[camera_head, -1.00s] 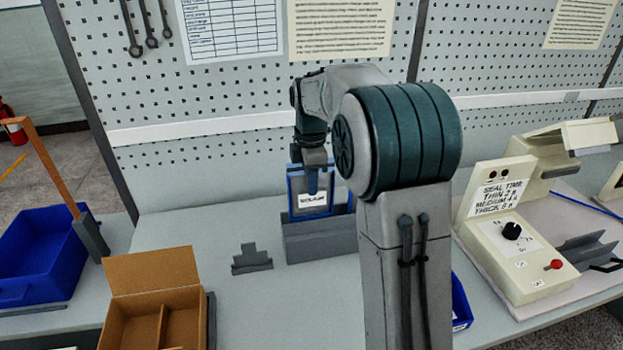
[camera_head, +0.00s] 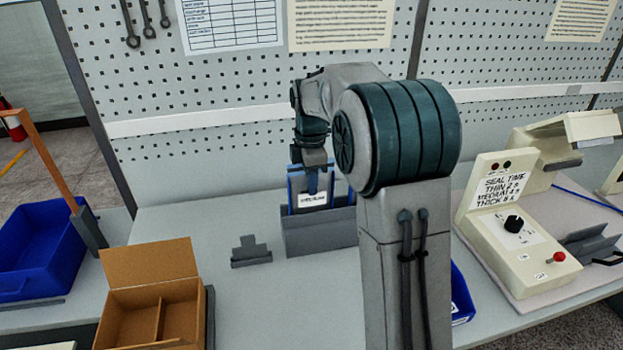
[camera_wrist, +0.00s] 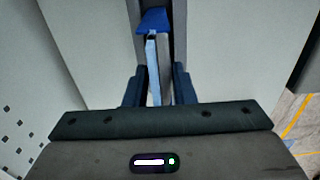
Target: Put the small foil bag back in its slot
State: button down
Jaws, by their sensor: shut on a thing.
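A grey pouch with blue edges and a white label (camera_head: 313,199) stands upright at a grey slotted holder (camera_head: 318,238) on the bench. Its lower edge meets the holder's front wall, which hides what is below. I cannot read the label surely, or tell how deep the pouch sits. My gripper (camera_head: 313,178) is above it, shut on its top. In the wrist view the pouch shows almost edge-on as a thin pale-blue strip (camera_wrist: 151,65) between the dark fingers of my gripper (camera_wrist: 157,88). A blue patch (camera_wrist: 153,20) lies beyond it.
A small grey stepped block (camera_head: 250,252) stands left of the holder. An open cardboard box (camera_head: 150,290) is nearer at left, with a blue bin (camera_head: 40,250) beyond it. A heat sealer (camera_head: 515,235) is at right. A pegboard (camera_head: 230,150) rises behind.

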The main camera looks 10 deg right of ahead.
jog(key=shift+f, duration=0.35)
jog(key=c, duration=1.1)
grip_release()
jog(key=shift+r, duration=0.15)
notch_tip(320, 180, up, 13)
jog(key=shift+f, duration=0.1)
jog(key=shift+r, duration=0.4)
